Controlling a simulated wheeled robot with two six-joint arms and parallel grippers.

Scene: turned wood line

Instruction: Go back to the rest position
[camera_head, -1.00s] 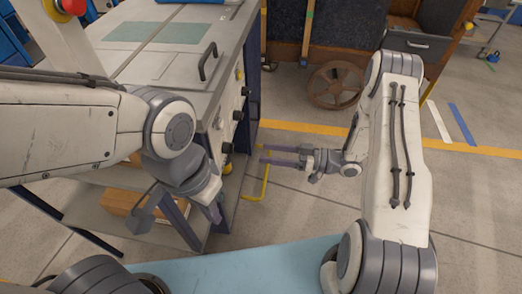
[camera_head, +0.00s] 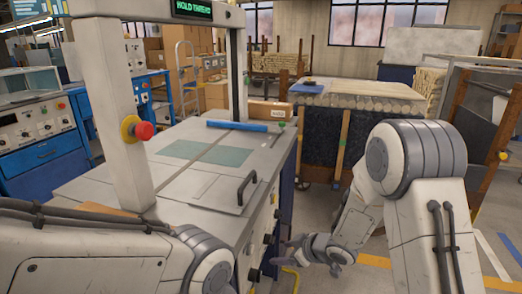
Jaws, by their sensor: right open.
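My right arm comes in at the lower right, bent at a large grey joint. My right gripper (camera_head: 284,254) is small and low in the picture, its fingers pointing left beside the front corner of the grey machine table (camera_head: 110,184). It is open, and I see nothing between its fingers. My left arm crosses the lower left corner in front of the machine; its gripper is below the picture edge and hidden.
The machine has a white frame post with a red button (camera_head: 144,131), a black handle (camera_head: 246,188) and a blue bar (camera_head: 237,126) on top. A dark-sided bench (camera_head: 389,150) stands behind my right arm. Blue control cabinets (camera_head: 36,150) stand at left.

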